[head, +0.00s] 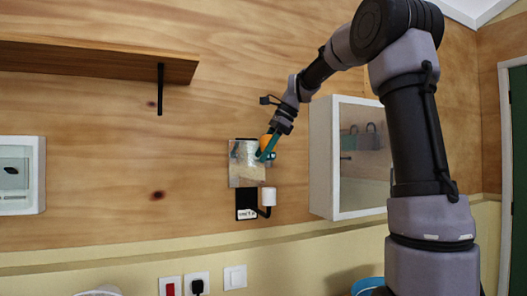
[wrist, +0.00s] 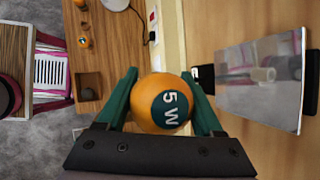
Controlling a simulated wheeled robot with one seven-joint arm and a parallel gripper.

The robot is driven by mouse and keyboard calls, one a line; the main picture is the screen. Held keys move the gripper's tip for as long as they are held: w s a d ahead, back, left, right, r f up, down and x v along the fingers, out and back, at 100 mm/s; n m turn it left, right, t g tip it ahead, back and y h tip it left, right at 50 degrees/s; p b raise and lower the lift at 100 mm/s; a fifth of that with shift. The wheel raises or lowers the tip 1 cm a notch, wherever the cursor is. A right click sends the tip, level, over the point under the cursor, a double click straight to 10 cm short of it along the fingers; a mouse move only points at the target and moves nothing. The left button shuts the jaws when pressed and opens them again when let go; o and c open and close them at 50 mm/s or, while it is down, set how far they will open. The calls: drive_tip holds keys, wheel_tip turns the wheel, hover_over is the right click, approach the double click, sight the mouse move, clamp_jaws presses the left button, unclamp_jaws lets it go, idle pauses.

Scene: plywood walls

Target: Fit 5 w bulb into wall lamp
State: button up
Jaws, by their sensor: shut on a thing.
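My gripper (wrist: 160,88) is shut on an orange round bulb (wrist: 161,103) with a dark green patch reading "5 W". In the head view, my gripper (head: 267,152) and the orange bulb (head: 266,142) are in front of the wall's shiny panel. The wall lamp (head: 247,204) is a black labelled plate with a bent black arm and a white upright holder (head: 269,196). The bulb shows above the holder, apart from it. The holder cannot be made out in the wrist view, and the bulb's base is hidden there.
The mirror-like panel (head: 246,178) also shows in the wrist view (wrist: 262,80). A white glass-fronted cabinet (head: 322,160) stands close to the right of the gripper. A wooden shelf (head: 90,60) is at upper left. Other orange items (wrist: 84,41) lie on the wooden table (wrist: 105,50).

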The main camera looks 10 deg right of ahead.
drive_tip(key=shift+d+f, duration=0.1)
drive_tip(key=shift+f, duration=2.55)
drive_tip(key=shift+f, duration=1.65)
drive_tip(key=o, duration=1.4)
drive_tip(key=v, duration=1)
drive_tip(key=shift+r, duration=0.4)
drive_tip(key=shift+s+d, duration=0.1)
drive_tip(key=shift+d, duration=0.05)
drive_tip(key=s+f+n+t+h, duration=0.1)
drive_tip(key=s+f+n, duration=0.3)
drive_tip(key=s, duration=0.3)
drive_tip(key=s+d+f+n+t+h, duration=0.1)
drive_tip(key=s+f+n+t, duration=0.1)
drive_tip(key=s, duration=0.6)
drive_tip(key=s+d+f+n+t+h, duration=0.1)
drive_tip(key=s+f+n, duration=0.4)
drive_tip(key=s+n, duration=0.2)
drive_tip(key=shift+s+f+t+h, duration=0.35)
drive_tip(key=shift+s+t+h, duration=0.05)
drive_tip(key=shift+s, duration=0.35)
